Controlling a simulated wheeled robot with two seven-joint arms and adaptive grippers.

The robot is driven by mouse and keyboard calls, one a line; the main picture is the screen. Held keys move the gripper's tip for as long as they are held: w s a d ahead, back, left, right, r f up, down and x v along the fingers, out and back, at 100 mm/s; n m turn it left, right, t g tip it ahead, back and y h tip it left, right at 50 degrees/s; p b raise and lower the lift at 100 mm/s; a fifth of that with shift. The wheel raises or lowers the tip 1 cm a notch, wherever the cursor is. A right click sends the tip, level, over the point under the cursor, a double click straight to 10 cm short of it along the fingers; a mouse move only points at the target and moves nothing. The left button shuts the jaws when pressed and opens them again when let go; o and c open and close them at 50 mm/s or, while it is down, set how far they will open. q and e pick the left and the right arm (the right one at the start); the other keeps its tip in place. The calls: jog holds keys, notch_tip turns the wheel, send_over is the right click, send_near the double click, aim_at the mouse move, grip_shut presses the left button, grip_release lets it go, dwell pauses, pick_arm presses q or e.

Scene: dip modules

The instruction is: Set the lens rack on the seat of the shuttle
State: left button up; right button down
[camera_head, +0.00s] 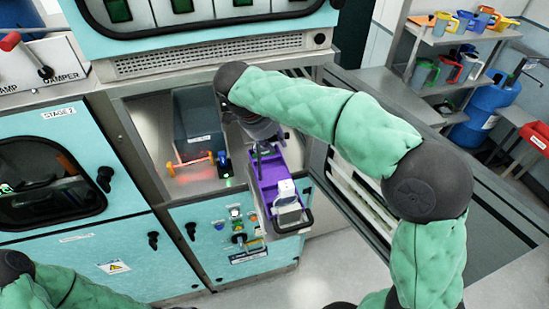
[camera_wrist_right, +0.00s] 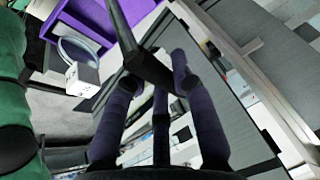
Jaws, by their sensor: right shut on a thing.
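The lens rack appears to be the purple tray (camera_head: 268,183) with a white block (camera_head: 286,190) on its near part; it hangs in front of the open bay, tilted in the picture. My right gripper (camera_head: 262,150) is shut at the rack's upper end. In the right wrist view, my right gripper's fingers (camera_wrist_right: 163,75) close on a dark bar (camera_wrist_right: 148,66), with the purple tray (camera_wrist_right: 88,22) beyond. The shuttle seems to be the low unit with orange-red ends (camera_head: 190,162) inside the bay; its seat cannot be made out. My left gripper is outside the view.
A dark grey labelled box (camera_head: 197,125) stands at the back of the bay. A small device with red and green lights (camera_head: 224,163) is just left of the rack. A control panel (camera_head: 240,238) is below. An open drawer-like frame (camera_head: 352,197) lies right of the rack.

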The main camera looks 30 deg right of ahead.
jog(key=shift+f, duration=3.2)
jog(key=shift+f, duration=0.1)
jog(key=c, duration=1)
grip_release()
jog(key=shift+c, duration=0.2)
jog(key=shift+r, duration=0.2)
jog(key=v, duration=1.2)
jog(key=shift+f, duration=0.1)
